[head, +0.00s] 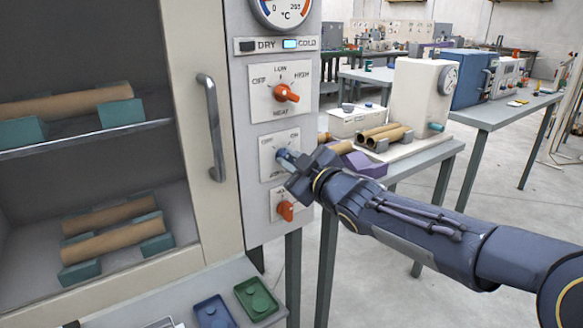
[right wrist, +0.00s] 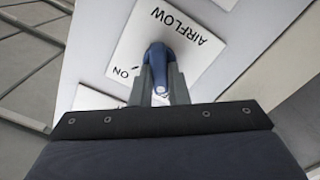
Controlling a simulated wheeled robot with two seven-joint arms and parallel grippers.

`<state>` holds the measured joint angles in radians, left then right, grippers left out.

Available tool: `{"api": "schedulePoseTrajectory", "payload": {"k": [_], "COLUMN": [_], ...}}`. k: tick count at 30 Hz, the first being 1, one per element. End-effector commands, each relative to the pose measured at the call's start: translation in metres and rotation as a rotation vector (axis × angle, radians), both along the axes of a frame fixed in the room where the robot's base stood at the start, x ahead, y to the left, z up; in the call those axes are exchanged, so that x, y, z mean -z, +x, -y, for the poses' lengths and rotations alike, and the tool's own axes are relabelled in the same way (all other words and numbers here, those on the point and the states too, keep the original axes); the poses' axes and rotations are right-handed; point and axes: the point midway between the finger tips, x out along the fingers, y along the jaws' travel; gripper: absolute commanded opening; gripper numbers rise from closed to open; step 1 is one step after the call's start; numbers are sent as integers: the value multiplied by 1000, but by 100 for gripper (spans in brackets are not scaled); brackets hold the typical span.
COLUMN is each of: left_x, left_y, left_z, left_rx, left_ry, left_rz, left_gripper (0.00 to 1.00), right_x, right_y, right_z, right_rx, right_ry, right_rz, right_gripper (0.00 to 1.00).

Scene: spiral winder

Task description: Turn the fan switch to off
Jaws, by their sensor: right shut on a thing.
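The fan switch is a blue knob (head: 285,156) on a white plate (head: 268,147) in the middle of the cabinet's control panel. In the right wrist view the same blue knob (right wrist: 160,55) sits on a plate (right wrist: 140,35) marked AIRFLOW, with ON readable beside it. My right gripper (head: 291,163) is shut on the knob, its grey fingers (right wrist: 159,85) on either side of it. The gripper covers part of the plate in both views, and I cannot tell exactly where the knob points. My left gripper is not in view.
An orange HEAT knob (head: 286,93) sits above and another orange knob (head: 286,211) below, close to my gripper. The cabinet door handle (head: 211,128) stands out to the left. Small trays (head: 256,298) lie in front. A bench with cardboard tubes (head: 384,136) stands behind.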

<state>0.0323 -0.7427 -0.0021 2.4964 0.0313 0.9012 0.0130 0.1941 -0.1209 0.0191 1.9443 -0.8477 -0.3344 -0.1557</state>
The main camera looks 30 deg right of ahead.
Motion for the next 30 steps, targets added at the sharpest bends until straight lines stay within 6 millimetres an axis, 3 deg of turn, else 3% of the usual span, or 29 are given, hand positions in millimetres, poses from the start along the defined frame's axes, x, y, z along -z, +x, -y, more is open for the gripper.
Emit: {"api": "schedulePoseTrajectory", "payload": {"k": [22,23,24,27,30], "left_x": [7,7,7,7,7], "left_y": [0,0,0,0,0], "left_z": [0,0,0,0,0], "left_rx": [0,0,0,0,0], "left_ry": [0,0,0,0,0], "left_rz": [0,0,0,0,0], "left_gripper": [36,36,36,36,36], "right_x": [1,1,1,1,1], "right_y": [0,0,0,0,0], "right_z": [-1,-1,-1,-1,-1], "right_rx": [0,0,0,0,0], "right_ry": [-95,-95,-95,-94,-93], "right_rz": [5,5,5,6,6], "right_gripper": [0,16,21,34,36]}}
